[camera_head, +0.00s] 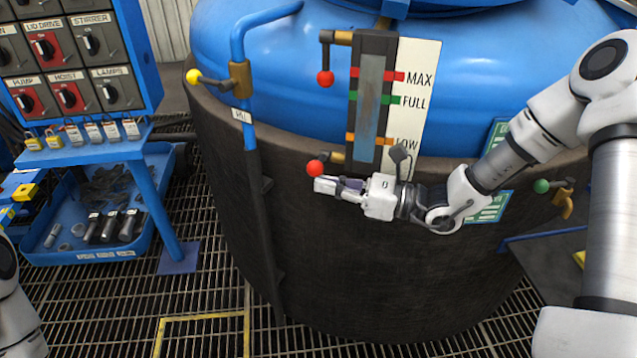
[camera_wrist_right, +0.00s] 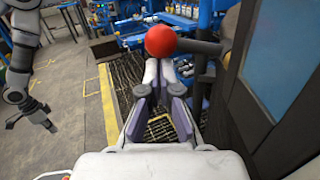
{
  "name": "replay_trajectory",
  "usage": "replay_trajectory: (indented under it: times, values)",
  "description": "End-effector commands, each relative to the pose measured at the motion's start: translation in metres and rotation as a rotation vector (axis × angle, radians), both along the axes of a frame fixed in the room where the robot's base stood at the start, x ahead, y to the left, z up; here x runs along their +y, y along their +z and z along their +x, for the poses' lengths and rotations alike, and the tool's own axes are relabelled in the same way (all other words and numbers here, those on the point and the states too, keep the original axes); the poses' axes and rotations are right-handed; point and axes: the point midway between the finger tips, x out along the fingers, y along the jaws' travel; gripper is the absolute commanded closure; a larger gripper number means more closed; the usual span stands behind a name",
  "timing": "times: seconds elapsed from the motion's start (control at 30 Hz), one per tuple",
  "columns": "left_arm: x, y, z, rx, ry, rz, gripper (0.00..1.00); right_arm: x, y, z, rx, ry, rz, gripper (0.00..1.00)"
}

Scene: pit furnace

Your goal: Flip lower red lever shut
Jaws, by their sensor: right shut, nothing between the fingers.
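The lower red lever ends in a red ball knob (camera_head: 315,168), left of the sight gauge's bottom; its brass fitting (camera_head: 337,157) shows behind. My right gripper (camera_head: 324,186) is shut and empty, its fingertips just below the knob in the head view. In the right wrist view the red knob (camera_wrist_right: 161,40) covers part of the right gripper's fingertips (camera_wrist_right: 160,68); I cannot tell whether they touch. The lever's dark shaft runs right from the knob. My left gripper (camera_wrist_right: 34,118) shows at the left of the wrist view, empty, with its fingers apart.
An upper red knob (camera_head: 325,78) hangs from its lever above. The sight gauge (camera_head: 371,100) and level plate (camera_head: 415,90) stand just right. A blue pipe with a yellow-knobbed lever (camera_head: 193,76) is left. A green-knobbed lever (camera_head: 541,186) is right, beyond my right arm.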

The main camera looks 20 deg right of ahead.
Motion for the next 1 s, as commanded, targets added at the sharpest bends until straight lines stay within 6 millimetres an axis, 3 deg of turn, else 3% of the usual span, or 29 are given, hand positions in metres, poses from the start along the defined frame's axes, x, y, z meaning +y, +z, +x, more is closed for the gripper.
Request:
replay_trajectory:
  times: [0.17,0.5,1.0]
  values:
    - [0.0,0.013,0.0,0.0,-0.001,0.0,1.0,-0.001,0.014,-0.001,0.11,0.001,0.09,1.0]
    - [0.0,0.019,0.0,0.0,-0.001,0.0,1.0,-0.002,0.031,0.001,0.104,0.001,0.087,1.0]
    - [0.0,0.022,0.0,0.0,-0.001,0.0,1.0,-0.004,0.039,0.003,0.103,0.001,0.085,1.0]
